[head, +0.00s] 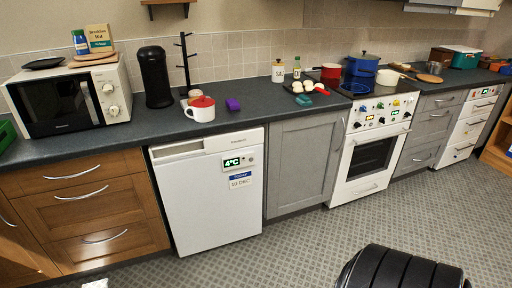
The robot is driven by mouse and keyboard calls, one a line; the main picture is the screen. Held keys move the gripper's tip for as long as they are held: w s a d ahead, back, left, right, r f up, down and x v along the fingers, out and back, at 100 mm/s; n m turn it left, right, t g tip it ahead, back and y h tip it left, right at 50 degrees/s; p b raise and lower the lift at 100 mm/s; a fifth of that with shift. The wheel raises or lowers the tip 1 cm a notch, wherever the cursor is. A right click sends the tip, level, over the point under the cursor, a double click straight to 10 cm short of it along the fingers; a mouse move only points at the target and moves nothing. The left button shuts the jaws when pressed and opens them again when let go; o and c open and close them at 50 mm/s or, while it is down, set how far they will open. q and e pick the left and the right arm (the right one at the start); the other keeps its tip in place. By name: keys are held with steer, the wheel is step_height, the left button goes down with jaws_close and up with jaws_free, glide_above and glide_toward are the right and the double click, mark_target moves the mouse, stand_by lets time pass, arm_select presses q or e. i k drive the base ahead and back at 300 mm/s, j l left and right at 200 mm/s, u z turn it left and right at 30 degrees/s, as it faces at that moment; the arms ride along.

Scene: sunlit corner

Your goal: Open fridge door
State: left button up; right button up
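The fridge (207,195) is a white under-counter unit left of the middle in the head view. Its front carries a green 4°C display (232,162) and a blue-and-white date label (240,180). Its door looks shut, with a recessed strip along the top edge. The fridge stands between brown wooden drawers on its left and a grey cupboard on its right. Neither of my grippers shows in this view.
Brown drawers (83,211) and a grey cupboard (304,165) flank the fridge. A white oven (372,158) stands further right. The patterned floor (290,250) before the fridge looks clear. A black ribbed shape fills the bottom right; I cannot tell what it is.

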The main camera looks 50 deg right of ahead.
mark_target(211, 198)
steer(key=z, duration=1.25)
